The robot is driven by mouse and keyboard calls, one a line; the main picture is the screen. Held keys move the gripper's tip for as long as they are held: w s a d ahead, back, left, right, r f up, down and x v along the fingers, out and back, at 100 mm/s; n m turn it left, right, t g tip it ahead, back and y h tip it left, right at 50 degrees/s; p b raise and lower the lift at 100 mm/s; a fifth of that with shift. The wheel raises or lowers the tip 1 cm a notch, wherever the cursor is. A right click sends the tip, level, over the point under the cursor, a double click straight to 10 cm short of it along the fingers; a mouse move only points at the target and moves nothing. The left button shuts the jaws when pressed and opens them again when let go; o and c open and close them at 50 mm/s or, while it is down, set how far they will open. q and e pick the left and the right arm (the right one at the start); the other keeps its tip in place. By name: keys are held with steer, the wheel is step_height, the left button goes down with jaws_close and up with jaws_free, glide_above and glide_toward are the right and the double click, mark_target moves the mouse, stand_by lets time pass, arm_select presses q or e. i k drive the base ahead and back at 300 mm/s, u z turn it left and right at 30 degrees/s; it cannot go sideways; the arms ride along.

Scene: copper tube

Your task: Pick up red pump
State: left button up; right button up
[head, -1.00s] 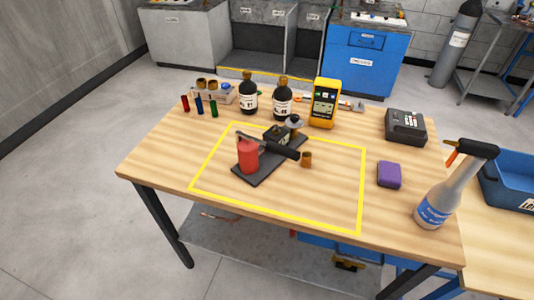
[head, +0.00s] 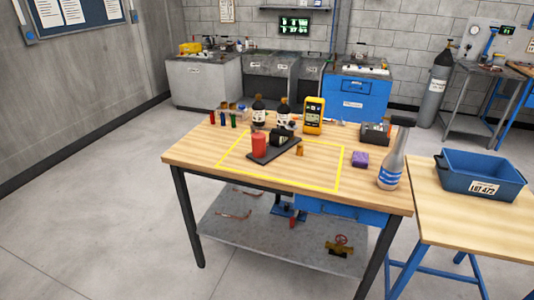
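A red cylinder (head: 258,144) stands upright at the left end of a dark flat base (head: 272,155), inside the yellow outline on the wooden table. A black part (head: 279,137) sits beside it on the base. On the shelf under the table is a blue item (head: 290,211) with a small red part (head: 292,222) near it, too small to make out. I cannot tell for certain which of these is the red pump. Neither of my grippers is in view.
A blue bin (head: 480,182) stands on the right table. Floor at left is clear.

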mark_target(263, 152)
steer(key=u, duration=0.8)
steer(key=i, duration=1.25)
steer(key=z, duration=0.35)
